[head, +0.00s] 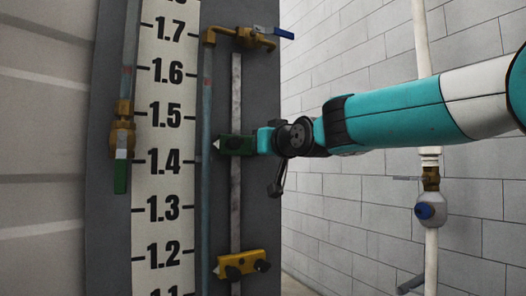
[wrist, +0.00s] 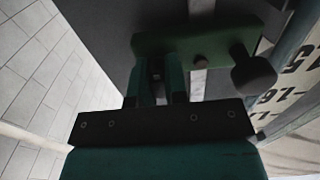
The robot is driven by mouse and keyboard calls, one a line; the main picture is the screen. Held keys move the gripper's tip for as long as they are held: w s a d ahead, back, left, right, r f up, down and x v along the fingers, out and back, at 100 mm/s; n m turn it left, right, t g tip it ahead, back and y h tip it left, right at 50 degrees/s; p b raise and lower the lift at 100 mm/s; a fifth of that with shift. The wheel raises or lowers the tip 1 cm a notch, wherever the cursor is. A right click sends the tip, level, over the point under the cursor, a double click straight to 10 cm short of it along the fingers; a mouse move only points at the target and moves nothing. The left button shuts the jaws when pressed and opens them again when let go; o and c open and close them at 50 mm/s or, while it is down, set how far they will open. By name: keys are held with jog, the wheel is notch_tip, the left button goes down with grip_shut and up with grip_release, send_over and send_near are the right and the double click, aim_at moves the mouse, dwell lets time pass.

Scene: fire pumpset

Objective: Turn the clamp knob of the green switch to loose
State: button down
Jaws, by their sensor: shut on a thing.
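The green switch (head: 232,145) is a small block with a pale pointed tip at its left end, on a vertical rail beside the scale near 1.4 to 1.5. It also shows in the wrist view (wrist: 205,42) as a green bar. My gripper (head: 254,143) is at the switch's right end in the head view. In the wrist view its two fingers (wrist: 160,72) are closed around a knob at the switch's left end; that knob is mostly hidden between them. A second dark round knob (wrist: 254,76) stands free to the right of the fingers.
A yellow switch (head: 240,266) with two dark knobs sits lower on the same rail (head: 235,205). A glass tube (head: 207,185) runs just left of it. Brass valves (head: 122,138) stand at the far left and top. A white pipe (head: 430,262) with a blue-knobbed valve is at the right.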

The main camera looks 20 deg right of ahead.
dwell(0.5)
jog(key=c, duration=1.2)
grip_release()
jog(key=shift+o, duration=0.2)
jog(key=s+d+b, duration=0.2)
jog(key=s+b, duration=1.5)
jog(key=b, duration=0.1)
jog(key=shift+d, duration=0.2)
jog(key=shift+s, duration=0.1)
